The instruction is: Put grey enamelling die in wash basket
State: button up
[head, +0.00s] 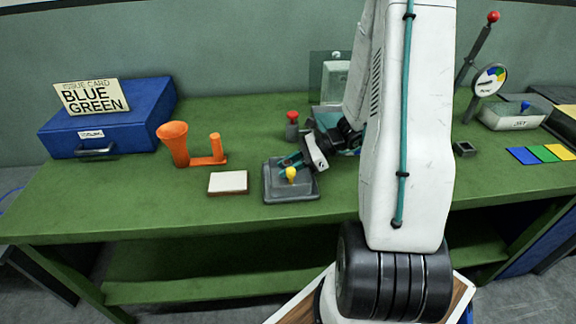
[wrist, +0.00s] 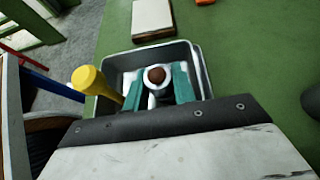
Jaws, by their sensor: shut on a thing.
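My gripper (wrist: 159,88) is shut on a small pale grey round piece with a brown centre (wrist: 157,75), which I take to be the grey enamelling die. Its teal fingers press on both sides of the piece. In the head view my gripper (head: 290,161) is low over a dark grey square tray (head: 306,193) on the green bench; the held piece is hard to make out there. The tray's rim (wrist: 203,68) surrounds the fingers in the wrist view. It may be the wash basket; no label shows. Whether the piece touches its floor cannot be told.
A yellow-knobbed piece (head: 291,173) stands at the tray, close by my fingers. A red-knobbed piece (head: 292,124) is behind. A pale block (head: 228,182) and orange funnel (head: 173,141) stand left.

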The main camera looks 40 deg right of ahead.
jog(key=shift+f, duration=0.15)
jog(key=o, duration=0.7)
